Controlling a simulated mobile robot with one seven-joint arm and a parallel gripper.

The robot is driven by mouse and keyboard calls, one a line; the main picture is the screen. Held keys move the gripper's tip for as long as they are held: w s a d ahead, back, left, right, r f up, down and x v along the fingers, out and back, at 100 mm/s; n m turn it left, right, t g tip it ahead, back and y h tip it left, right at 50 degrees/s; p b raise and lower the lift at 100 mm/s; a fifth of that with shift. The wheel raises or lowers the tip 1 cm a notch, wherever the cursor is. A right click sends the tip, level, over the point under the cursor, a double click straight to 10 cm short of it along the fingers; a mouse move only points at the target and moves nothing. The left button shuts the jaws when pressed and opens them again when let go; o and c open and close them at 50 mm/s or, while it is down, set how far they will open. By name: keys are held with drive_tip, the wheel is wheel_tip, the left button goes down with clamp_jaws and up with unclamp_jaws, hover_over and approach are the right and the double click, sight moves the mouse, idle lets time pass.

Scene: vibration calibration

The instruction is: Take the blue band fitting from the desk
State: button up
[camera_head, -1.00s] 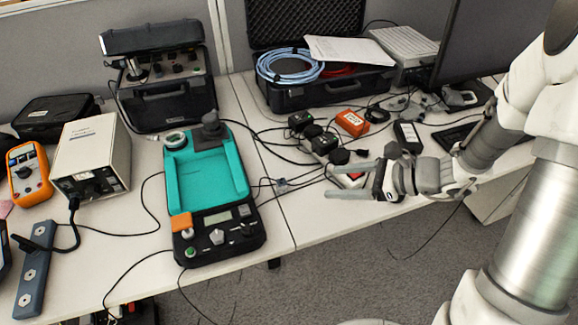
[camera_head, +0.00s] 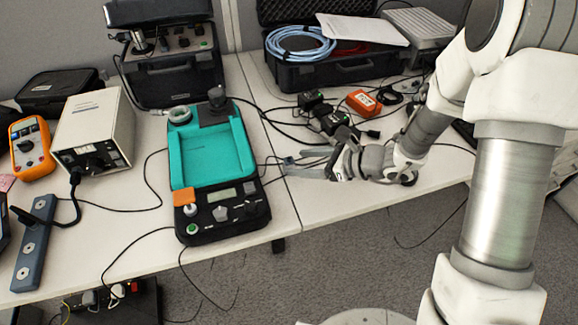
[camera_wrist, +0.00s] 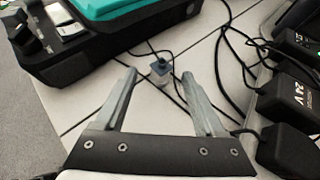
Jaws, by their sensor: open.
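The blue band fitting (camera_wrist: 160,70) is a small clear piece with a blue band. In the wrist view it stands on the white desk (camera_wrist: 205,55), between the tips of my two fingers in the picture and seemingly just beyond them. My gripper (camera_head: 289,167) is open and empty, low over the desk near its front edge, right of the teal-topped device. In the head view I cannot clearly make out the fitting; my fingertips are in front of that area.
The teal-topped device (camera_head: 216,158) stands close left of my fingertips. Black cables (camera_wrist: 228,60) run beside and behind the fitting. Black power adapters (camera_wrist: 289,101) lie to the right. An orange box (camera_head: 362,102) lies farther back.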

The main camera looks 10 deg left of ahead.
sight(289, 161)
drive_tip(key=b+x, duration=0.1)
drive_tip(key=x, duration=0.4)
drive_tip(key=shift+f, duration=0.1)
drive_tip(key=shift+d, duration=0.1)
clamp_jaws()
